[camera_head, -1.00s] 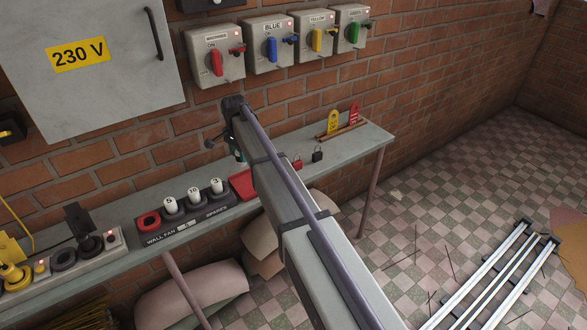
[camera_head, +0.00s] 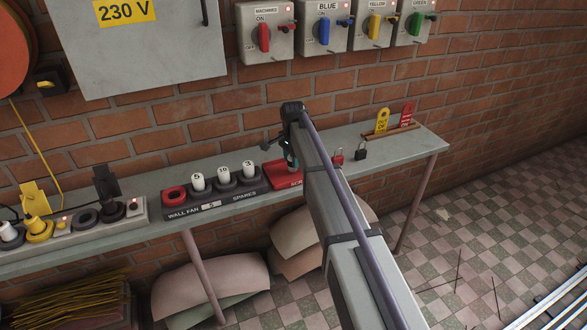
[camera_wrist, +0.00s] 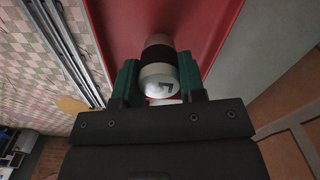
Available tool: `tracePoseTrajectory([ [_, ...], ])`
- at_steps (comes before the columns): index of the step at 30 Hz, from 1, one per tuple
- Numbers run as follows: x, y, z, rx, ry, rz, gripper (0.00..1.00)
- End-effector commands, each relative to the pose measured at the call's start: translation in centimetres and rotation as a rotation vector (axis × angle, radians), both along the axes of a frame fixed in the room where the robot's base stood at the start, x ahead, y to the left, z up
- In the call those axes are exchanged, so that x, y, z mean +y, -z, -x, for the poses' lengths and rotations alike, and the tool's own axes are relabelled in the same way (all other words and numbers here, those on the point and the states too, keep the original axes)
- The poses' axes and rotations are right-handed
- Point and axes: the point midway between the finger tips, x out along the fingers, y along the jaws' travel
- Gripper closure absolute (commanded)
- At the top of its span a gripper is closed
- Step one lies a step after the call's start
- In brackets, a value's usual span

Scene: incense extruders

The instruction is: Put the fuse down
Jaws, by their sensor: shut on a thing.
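My gripper (camera_wrist: 158,78) is shut on a fuse (camera_wrist: 158,72), a pale cylinder with a dark band and a dark mark on its near end. Its green fingers press on the fuse from both sides. The red tray (camera_wrist: 210,20) fills the space behind the fuse in the wrist view; whether the fuse touches it, I cannot tell. In the head view my gripper (camera_head: 291,160) is over the red tray (camera_head: 278,181) on the shelf, partly hiding it and its label, and the fuse is not clearly visible there.
A fuse rack (camera_head: 212,197) with a red ring and several white numbered fuses stands left of the tray. A red padlock (camera_head: 338,157) and a black padlock (camera_head: 361,152) lie to the right. Yellow and red tags (camera_head: 395,121) stand farther right on the shelf (camera_head: 428,148).

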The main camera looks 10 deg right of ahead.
Motion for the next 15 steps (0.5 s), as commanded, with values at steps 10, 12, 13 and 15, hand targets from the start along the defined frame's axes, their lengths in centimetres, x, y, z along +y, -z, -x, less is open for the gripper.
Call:
tracePoseTrajectory([
  [10, 0.0, 0.64, 0.0, 0.0, 0.0, 0.0, 0.86],
  [12, 0.0, 0.85, 0.0, 0.0, 0.0, 0.0, 0.86],
  [13, 0.0, 0.95, -0.01, 0.0, 0.0, 0.0, 0.86],
  [15, 0.0, 0.83, -0.01, 0.0, 0.0, 0.0, 0.59],
])
